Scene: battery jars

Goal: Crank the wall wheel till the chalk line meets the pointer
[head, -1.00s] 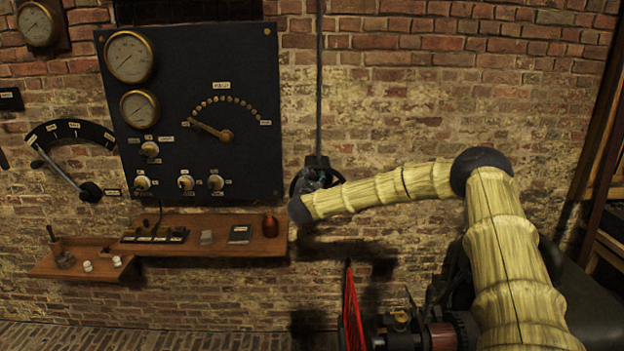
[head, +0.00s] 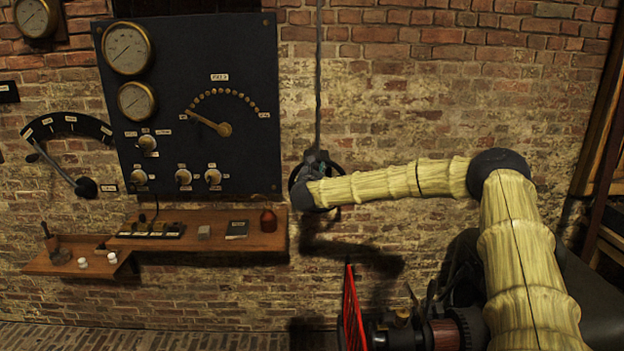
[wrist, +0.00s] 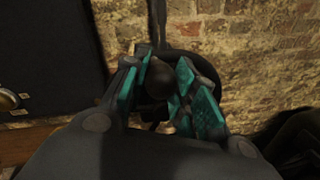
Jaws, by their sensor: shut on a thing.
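The dark wall wheel (head: 296,174) is mounted on the brick wall, just right of the black panel, at the foot of a vertical pipe. My arm's end covers most of it in the head view. In the wrist view the wheel's dark rim (wrist: 225,70) shows behind my fingers. My gripper (wrist: 162,88) has its teal-padded fingers shut on the wheel's dark round knob (wrist: 158,86). In the head view my gripper (head: 318,165) is at the wheel. I cannot make out a chalk line or a pointer on the wheel.
The black panel (head: 256,60) with gauges and knobs hangs left of the wheel. A red panel (head: 352,310) stands low in front. The wall right of the wheel is bare.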

